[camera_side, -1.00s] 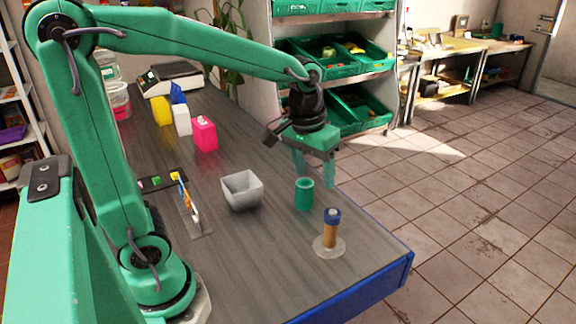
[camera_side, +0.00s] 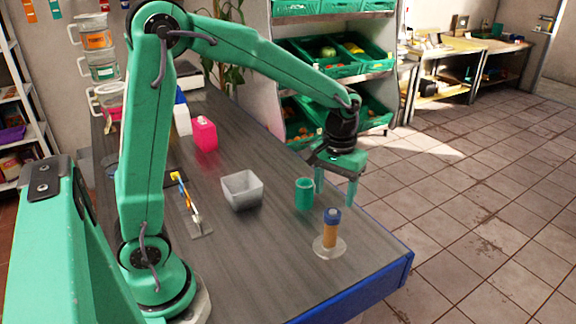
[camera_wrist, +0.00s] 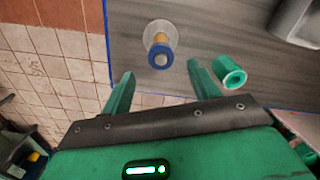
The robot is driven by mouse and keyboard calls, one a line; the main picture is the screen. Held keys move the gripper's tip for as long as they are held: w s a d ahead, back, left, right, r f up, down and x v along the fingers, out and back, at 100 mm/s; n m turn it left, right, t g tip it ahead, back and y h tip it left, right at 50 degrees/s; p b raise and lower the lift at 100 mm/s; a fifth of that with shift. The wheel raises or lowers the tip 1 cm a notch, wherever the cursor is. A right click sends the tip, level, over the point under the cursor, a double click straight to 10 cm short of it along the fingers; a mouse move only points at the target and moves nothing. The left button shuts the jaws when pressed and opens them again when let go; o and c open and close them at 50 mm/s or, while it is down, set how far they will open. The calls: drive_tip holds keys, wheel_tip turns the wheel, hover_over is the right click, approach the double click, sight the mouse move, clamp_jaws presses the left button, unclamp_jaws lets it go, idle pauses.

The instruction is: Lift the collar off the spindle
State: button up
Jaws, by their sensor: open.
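The blue collar (camera_side: 332,215) sits around the top of an upright tan spindle (camera_side: 330,237) on a pale round base, near the table's front right corner. In the wrist view the collar (camera_wrist: 160,57) shows from above as a blue ring around a grey centre. My gripper (camera_side: 335,190) is open and empty, with its fingers pointing down. It is beyond the spindle in the side view, near the table's right edge, and touches neither collar nor spindle. In the wrist view the spindle stands ahead of the gap between my fingertips (camera_wrist: 162,74).
A green cup (camera_side: 304,194) stands close to my gripper and the spindle. A grey square bowl (camera_side: 242,191) is to its left. A tray with a brush-like tool (camera_side: 190,205) and a pink carton (camera_side: 204,134) are farther left. The table edge (camera_side: 385,276) lies close to the spindle.

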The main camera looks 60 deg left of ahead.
sight(333, 211)
drive_tip(key=shift+f, duration=0.4)
drive_tip(key=shift+f, duration=0.1)
drive_tip(key=shift+w+a+f, duration=0.1)
drive_tip(key=shift+w+f, duration=0.05)
drive_tip(key=shift+f, duration=2.4)
drive_tip(key=c, duration=1.2)
drive_tip(key=shift+o, duration=0.2)
drive_tip(key=shift+r, duration=0.1)
